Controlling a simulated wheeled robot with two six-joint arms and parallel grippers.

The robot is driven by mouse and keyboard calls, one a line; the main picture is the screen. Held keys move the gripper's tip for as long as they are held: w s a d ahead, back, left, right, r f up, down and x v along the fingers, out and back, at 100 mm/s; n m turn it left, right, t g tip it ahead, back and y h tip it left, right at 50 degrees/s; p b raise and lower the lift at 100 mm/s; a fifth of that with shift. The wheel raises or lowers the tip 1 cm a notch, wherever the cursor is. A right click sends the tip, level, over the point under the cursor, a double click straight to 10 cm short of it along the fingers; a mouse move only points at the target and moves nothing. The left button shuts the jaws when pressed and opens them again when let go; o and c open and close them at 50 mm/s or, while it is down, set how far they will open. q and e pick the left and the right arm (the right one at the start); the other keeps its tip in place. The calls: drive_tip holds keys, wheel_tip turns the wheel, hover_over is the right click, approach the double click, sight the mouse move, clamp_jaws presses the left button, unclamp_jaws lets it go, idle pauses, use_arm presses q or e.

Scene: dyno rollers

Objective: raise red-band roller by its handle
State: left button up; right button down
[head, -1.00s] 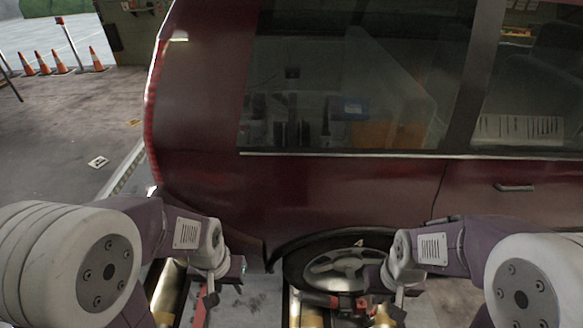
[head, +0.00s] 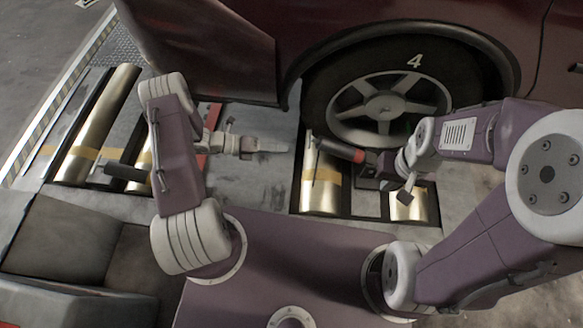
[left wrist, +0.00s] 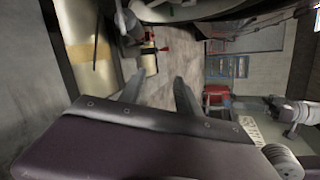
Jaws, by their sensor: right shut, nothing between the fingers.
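No plainly red band shows on any roller surface in the head view. A black handle (head: 340,149) with red sections lies over the right-hand brass roller (head: 321,190), which shows a yellow band. My right gripper (head: 385,182) is shut and empty, close to the handle's right end; I cannot tell whether they touch. My left gripper (head: 270,146) is over the grey floor plate, left of the handle. Its two fingers stand apart with nothing between them in the left wrist view (left wrist: 158,92). A yellow-banded roller (left wrist: 88,20) shows at upper left there.
The dark red car (head: 230,40) and its wheel (head: 385,95), marked 4, stand behind the rollers. More brass rollers (head: 104,115) and a second black handle (head: 128,172) lie at left. The floor plate (head: 250,180) between is mostly clear.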

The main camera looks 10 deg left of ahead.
use_arm(q)
drive_tip(key=w+a+f+n+t+b, duration=0.3)
drive_tip(key=f+n+t+b, duration=0.3)
drive_tip(key=f, duration=0.6)
drive_tip(key=w+d+f+n+g+b, duration=0.1)
drive_tip(key=w+d+b, duration=0.2)
drive_tip(key=w+d, duration=0.2)
drive_tip(key=shift+d+f+b, duration=0.3)
drive_tip(key=shift+d+b, duration=0.1)
drive_tip(key=shift+d, duration=0.4)
drive_tip(key=shift+w, duration=0.1)
clamp_jaws()
use_arm(e)
wheel_tip(320, 180, down, 13)
drive_tip(key=shift+r, duration=0.15)
use_arm(q)
drive_tip(key=shift+d, duration=0.15)
use_arm(e)
drive_tip(key=shift+d, duration=0.1)
